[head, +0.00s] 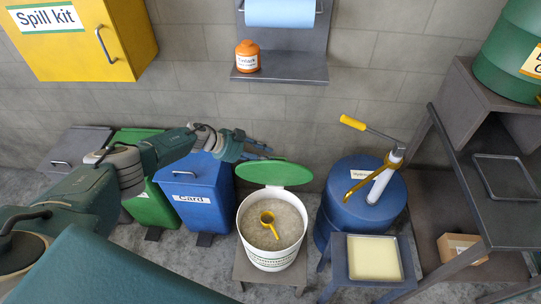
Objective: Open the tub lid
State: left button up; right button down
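The white tub (272,258) stands on a low grey stand in the lower middle of the head view. Its green lid (274,174) is raised at the tub's back rim and leans back, so the mouth is open. Pale granules (285,217) fill the tub, and a yellow scoop (269,223) lies on them. My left gripper (262,151) is just behind and above the lid's back left edge. I cannot tell whether it touches the lid, and its fingers are too small to read. My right gripper is not in view.
A blue card bin (195,195) and a green bin (150,205) stand left of the tub. A blue drum (360,205) with a pump and a tray (374,258) are close on the right. A shelf (280,66) hangs on the wall above.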

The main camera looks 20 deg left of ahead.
pick_arm(q)
jog(key=v, duration=0.2)
jog(key=p+v, duration=0.1)
jog(key=v, duration=0.1)
jog(key=shift+w+a+r, duration=0.2)
jog(key=shift+a+r, duration=0.05)
jog(key=shift+a, duration=0.15)
jog(key=shift+p+v, duration=0.9)
jog(key=shift+p, duration=0.1)
jog(key=shift+w+r, duration=0.1)
jog(key=shift+d, duration=0.1)
jog(key=v, duration=1.1)
jog(key=shift+s+a+r, duration=0.25)
jog(key=shift+s, duration=0.05)
